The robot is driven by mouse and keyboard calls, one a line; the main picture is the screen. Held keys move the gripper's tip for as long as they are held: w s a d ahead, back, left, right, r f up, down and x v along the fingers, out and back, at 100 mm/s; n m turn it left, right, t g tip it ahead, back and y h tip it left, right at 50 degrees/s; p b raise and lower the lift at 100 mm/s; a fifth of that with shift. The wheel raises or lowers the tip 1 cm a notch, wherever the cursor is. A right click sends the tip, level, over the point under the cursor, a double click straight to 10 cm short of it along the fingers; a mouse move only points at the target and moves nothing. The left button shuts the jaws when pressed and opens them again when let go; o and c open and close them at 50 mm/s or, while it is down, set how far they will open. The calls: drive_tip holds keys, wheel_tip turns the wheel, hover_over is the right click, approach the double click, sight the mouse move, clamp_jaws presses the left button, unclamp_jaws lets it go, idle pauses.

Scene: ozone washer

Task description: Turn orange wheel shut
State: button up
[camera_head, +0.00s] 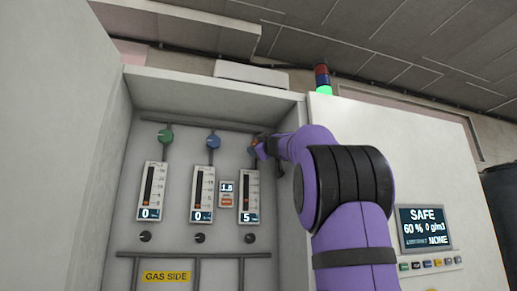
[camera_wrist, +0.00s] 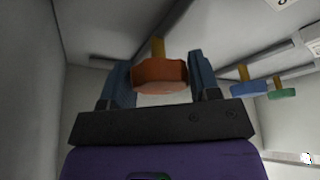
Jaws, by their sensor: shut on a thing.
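The orange wheel (camera_wrist: 160,74) sits on a yellow stem between the two fingers of my gripper (camera_wrist: 159,63) in the wrist view. One finger lies along each side of its rim, and the gripper is shut on it. In the head view my gripper (camera_head: 264,147) reaches the top of the right-hand gauge line and hides most of the wheel. The gauge (camera_head: 249,195) below it reads 5.
The green wheel (camera_head: 165,136) and blue wheel (camera_head: 213,142) stand to the left, above gauges reading 0. Black knobs sit below the gauges. The recess has a side wall (camera_head: 115,150) at left. A status screen (camera_head: 425,228) reads SAFE.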

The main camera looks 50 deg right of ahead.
drive_tip(key=o, duration=0.9)
drive_tip(key=shift+a+r, duration=0.1)
drive_tip(key=shift+r, duration=1.7)
drive_tip(key=s+a, duration=0.2)
drive_tip(key=s, duration=0.2)
drive_tip(key=s+a+r, duration=0.1)
drive_tip(key=s+a, duration=0.2)
drive_tip(key=s, duration=0.2)
drive_tip(key=s+a, duration=0.3)
drive_tip(key=s, duration=0.1)
drive_tip(key=shift+s+a+r, duration=0.1)
drive_tip(key=shift+s+r, duration=0.05)
drive_tip(key=shift+s, duration=0.15)
drive_tip(key=shift+c, duration=0.2)
